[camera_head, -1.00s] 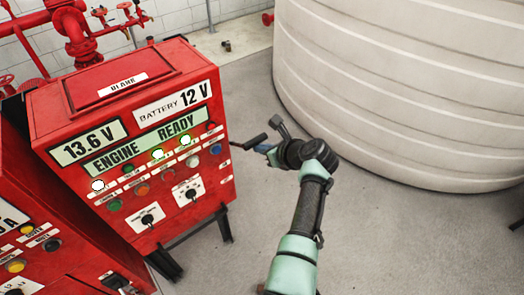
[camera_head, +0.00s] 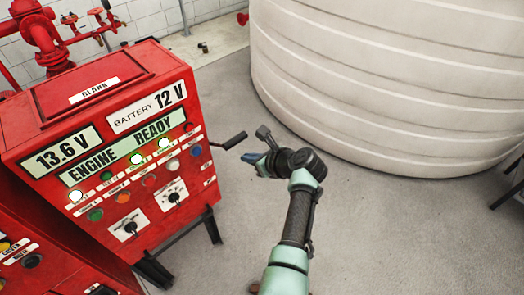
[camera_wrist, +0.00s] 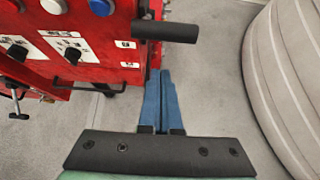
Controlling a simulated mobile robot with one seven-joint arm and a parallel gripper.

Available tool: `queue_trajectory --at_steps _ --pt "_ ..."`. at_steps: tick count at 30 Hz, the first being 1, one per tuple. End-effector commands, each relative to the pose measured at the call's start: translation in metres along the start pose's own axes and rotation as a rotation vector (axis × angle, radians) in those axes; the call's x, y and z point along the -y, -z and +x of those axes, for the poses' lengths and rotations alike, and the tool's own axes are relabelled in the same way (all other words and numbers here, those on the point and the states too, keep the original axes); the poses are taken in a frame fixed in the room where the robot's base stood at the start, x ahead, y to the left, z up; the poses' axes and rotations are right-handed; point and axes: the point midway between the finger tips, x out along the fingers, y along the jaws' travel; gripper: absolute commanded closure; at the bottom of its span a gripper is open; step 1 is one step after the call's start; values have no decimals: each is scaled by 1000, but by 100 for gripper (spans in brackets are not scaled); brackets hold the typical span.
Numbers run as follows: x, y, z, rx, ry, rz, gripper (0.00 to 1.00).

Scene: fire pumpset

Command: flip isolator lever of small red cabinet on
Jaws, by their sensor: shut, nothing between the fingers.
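The small red cabinet (camera_head: 105,150) with lit battery and engine panels stands at the left in the head view. Its isolator lever (camera_head: 232,141) is a black handle sticking out from the right side. In the wrist view the lever (camera_wrist: 165,32) crosses the upper middle, pointing right. My gripper (camera_head: 248,158) has blue fingers and is below the lever's outer end in the head view. In the wrist view the gripper (camera_wrist: 161,75) is shut and empty, with its tips just below the lever. I cannot tell whether they touch it.
Another red cabinet (camera_head: 50,255) stands at the lower left. A large white ribbed tank (camera_head: 390,85) fills the upper right. Red pipes (camera_head: 40,40) stand behind the cabinet. The grey floor between cabinet and tank is free.

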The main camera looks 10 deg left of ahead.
Motion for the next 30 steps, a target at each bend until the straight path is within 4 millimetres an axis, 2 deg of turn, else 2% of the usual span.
queue_trajectory --at_steps 1,15,21,30 --pt "1 -5 -10 2 4 -3 100" --pt "0 -22 -73 -3 2 1 100" --pt "-1 -26 -84 -6 -1 3 100" --pt "-1 -27 -85 -6 -1 3 100"
